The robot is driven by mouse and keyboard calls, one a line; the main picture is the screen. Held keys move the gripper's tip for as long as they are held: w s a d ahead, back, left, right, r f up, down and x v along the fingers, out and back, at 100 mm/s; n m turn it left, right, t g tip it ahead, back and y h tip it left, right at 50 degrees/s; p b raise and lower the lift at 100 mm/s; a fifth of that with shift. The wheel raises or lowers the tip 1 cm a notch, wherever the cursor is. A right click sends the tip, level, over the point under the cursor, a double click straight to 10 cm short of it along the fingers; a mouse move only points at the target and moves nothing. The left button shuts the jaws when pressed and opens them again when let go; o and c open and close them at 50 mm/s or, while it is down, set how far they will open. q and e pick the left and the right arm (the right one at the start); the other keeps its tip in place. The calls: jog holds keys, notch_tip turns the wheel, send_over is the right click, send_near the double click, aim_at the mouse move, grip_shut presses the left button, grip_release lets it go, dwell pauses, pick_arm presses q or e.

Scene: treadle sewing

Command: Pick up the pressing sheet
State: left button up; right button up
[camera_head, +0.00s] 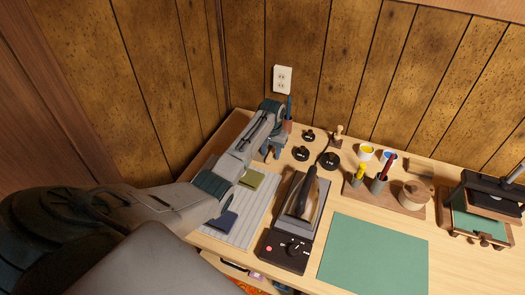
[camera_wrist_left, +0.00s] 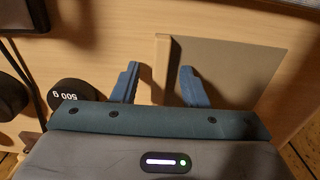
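A flat brown-grey sheet (camera_wrist_left: 228,62) with a pale wooden strip along its left edge shows in the left wrist view; it looks like the pressing sheet. In the head view I cannot pick it out, and my left arm covers part of that area. My left gripper (camera_wrist_left: 158,88) is open, with its blue fingers apart and nothing seen between them but the strip and the tabletop. Its right finger overlaps the sheet; its left finger is over bare wood. I cannot tell if they touch. The gripper also shows at the back of the table (camera_head: 271,151). My right gripper is not in view.
A black 500 g weight (camera_wrist_left: 70,94) lies close beside the left finger. An iron (camera_head: 308,195) stands on its base right of my arm. A striped mat (camera_head: 240,232) lies under the arm. A green mat (camera_head: 375,255) lies clear at the front.

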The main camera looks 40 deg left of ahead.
pick_arm(q)
grip_shut()
jog(key=shift+r, duration=0.1)
